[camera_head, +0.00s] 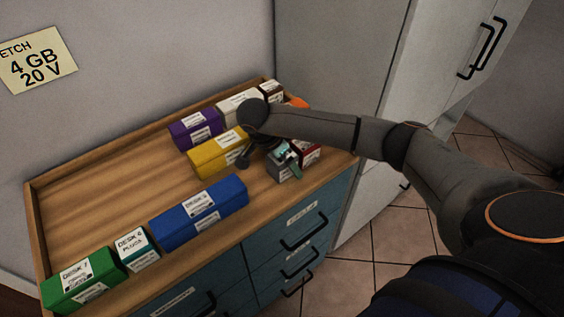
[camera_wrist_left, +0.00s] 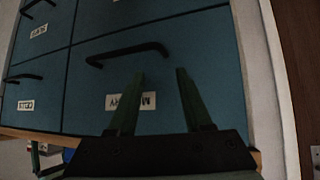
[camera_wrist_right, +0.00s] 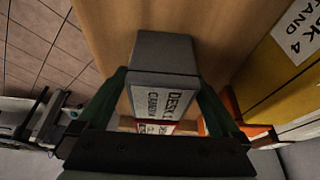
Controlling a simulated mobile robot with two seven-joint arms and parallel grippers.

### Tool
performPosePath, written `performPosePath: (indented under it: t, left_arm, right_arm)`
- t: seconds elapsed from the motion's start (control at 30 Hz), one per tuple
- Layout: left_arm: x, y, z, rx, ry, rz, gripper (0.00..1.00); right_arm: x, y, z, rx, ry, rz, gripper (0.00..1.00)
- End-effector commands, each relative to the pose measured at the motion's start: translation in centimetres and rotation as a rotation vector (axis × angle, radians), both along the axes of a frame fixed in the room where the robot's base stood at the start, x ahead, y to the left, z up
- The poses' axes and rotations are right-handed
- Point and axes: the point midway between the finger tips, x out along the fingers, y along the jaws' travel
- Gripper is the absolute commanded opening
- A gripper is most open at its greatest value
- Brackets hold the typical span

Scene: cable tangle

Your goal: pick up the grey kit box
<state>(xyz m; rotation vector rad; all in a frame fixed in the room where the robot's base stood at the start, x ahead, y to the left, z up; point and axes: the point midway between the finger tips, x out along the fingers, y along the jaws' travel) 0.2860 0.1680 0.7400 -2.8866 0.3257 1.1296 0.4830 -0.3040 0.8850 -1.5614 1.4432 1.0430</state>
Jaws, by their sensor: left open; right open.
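The grey kit box (camera_head: 282,173) stands near the front right of the wooden dresser top, with a white label on it. My right gripper (camera_head: 287,158) is open right over it in the head view and hides part of it. In the right wrist view the grey box (camera_wrist_right: 164,54) lies between the two spread fingers of the right gripper (camera_wrist_right: 168,82), its label facing the camera. I cannot tell whether a finger touches it. My left gripper (camera_wrist_left: 160,78) is open and empty in front of teal drawer fronts in the left wrist view; it is outside the head view.
A red box (camera_head: 308,154) stands close beside the grey one. Yellow (camera_head: 212,157), purple (camera_head: 195,130) and white (camera_head: 234,107) boxes stand behind and left. Blue (camera_head: 200,212), white-teal (camera_head: 136,248) and green (camera_head: 84,281) boxes line the front. The left middle is clear.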

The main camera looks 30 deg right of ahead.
Motion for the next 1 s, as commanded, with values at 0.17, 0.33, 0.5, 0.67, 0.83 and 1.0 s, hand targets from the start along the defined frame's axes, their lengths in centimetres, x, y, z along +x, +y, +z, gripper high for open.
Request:
performPosePath:
  t: [0.17,0.33,0.5,0.67,0.83,1.0]
  left_arm:
    - [0.03,-0.01,0.0,0.0,-0.001,0.0,0.5]
    - [0.03,-0.01,0.01,0.0,-0.001,0.0,0.5]
    - [0.03,-0.01,0.01,0.0,-0.001,0.0,0.5]
    - [0.03,-0.01,0.01,0.0,-0.001,0.0,0.5]
    - [0.03,-0.01,0.01,0.0,-0.001,0.0,0.5]
    - [0.04,0.0,0.01,0.0,-0.001,0.0,0.5]
  right_arm:
    - [0.01,0.04,0.04,0.0,0.0,0.0,0.9]
    - [0.01,0.03,0.05,0.0,0.0,0.0,0.71]
    - [0.01,0.04,0.06,0.0,0.0,0.0,0.52]
    - [0.01,0.03,0.07,0.0,0.0,0.0,0.34]
    - [0.01,0.04,0.08,0.0,0.0,0.0,0.14]
    - [0.03,0.03,0.11,0.0,-0.001,-0.001,0.08]
